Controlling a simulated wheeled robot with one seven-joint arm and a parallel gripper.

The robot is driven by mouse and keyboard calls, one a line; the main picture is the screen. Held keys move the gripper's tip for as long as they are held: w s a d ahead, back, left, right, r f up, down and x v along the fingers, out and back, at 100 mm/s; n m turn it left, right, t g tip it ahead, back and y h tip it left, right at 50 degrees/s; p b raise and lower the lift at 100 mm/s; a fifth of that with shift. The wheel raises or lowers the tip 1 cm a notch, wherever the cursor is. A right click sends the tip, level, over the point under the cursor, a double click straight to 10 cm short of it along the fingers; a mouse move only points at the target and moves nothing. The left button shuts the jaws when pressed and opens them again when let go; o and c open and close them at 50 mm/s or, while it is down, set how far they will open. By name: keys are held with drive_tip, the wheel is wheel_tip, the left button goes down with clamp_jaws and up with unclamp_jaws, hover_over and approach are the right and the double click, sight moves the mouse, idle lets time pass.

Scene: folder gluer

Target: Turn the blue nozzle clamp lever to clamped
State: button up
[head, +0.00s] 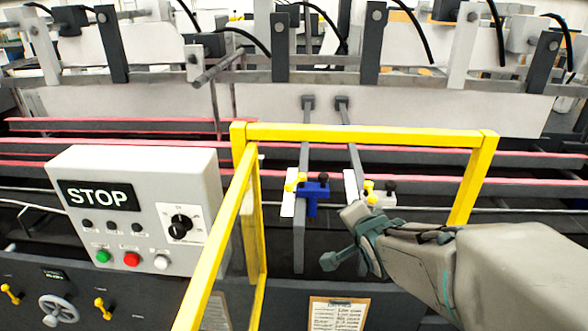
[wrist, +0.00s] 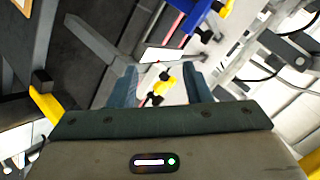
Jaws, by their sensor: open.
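The blue nozzle clamp (head: 313,194) sits on a grey bar inside the yellow frame, with a black knob (head: 322,178) and small yellow parts (head: 291,187) at its top. It also shows at the top of the wrist view (wrist: 188,20). I cannot tell which part is its lever or how it is set. A similar white clamp (head: 380,200) with yellow and black knobs is on the bar to its right. My gripper (wrist: 160,84) is open, right of and below the blue clamp in the head view. In the wrist view, yellow knobs (wrist: 163,83) show between its fingers, with no visible grip.
The yellow guard frame (head: 360,133) surrounds the clamps, with a post on each side. A grey control box (head: 140,205) with a STOP sign stands at left. Red-edged belts (head: 120,125) run behind. A clipboard (head: 338,315) hangs below.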

sight(291, 189)
drive_tip(key=w+a+m+t+y, duration=0.1)
drive_tip(key=w+a+m+y, duration=0.1)
drive_tip(key=w+a, duration=0.3)
drive_tip(key=w+a+f+m+t+y+b, duration=0.1)
drive_tip(key=w+a+m+y, duration=0.1)
drive_tip(key=w+a, duration=0.3)
drive_tip(key=w+a+f+m+y, duration=0.1)
drive_tip(key=w+a+m+y, duration=0.1)
drive_tip(key=w+a, duration=0.2)
drive_tip(key=shift+w+a+f+t+y+b, duration=0.1)
drive_tip(key=shift+w+a+t+y+b, duration=0.1)
drive_tip(key=shift+w, duration=0.3)
drive_tip(key=shift+w+a+f+t+y+b, duration=0.1)
drive_tip(key=shift+w+a+t+y, duration=0.1)
drive_tip(key=shift+w, duration=0.3)
drive_tip(key=shift+c, duration=0.3)
clamp_jaws()
